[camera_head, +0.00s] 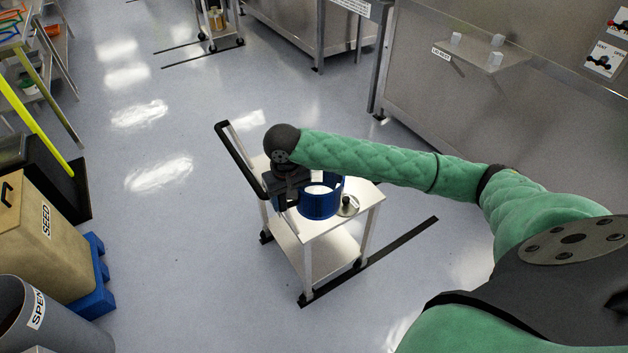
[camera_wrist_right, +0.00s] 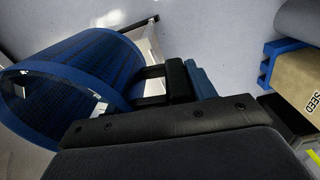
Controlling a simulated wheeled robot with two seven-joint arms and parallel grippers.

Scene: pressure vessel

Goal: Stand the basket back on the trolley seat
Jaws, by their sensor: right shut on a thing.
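The blue round basket (camera_head: 321,204) is at the top of the small steel trolley (camera_head: 365,194) in the head view and looks roughly upright. I cannot tell whether its base touches the trolley top. My right gripper (camera_head: 297,192) reaches down at the basket's left side. In the right wrist view the basket (camera_wrist_right: 95,62) fills the left side, its open rim facing the camera. There my right gripper (camera_wrist_right: 178,82) is shut on a blue part at the basket's side. The seat under the basket is hidden. My left gripper is not in view.
A small metal piece with a knob (camera_head: 348,206) stands on the trolley top, close right of the basket. The trolley's black handle (camera_head: 238,158) rises at left. A SEED box (camera_head: 48,232) and grey bin (camera_head: 55,318) stand far left. Floor around the trolley is clear.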

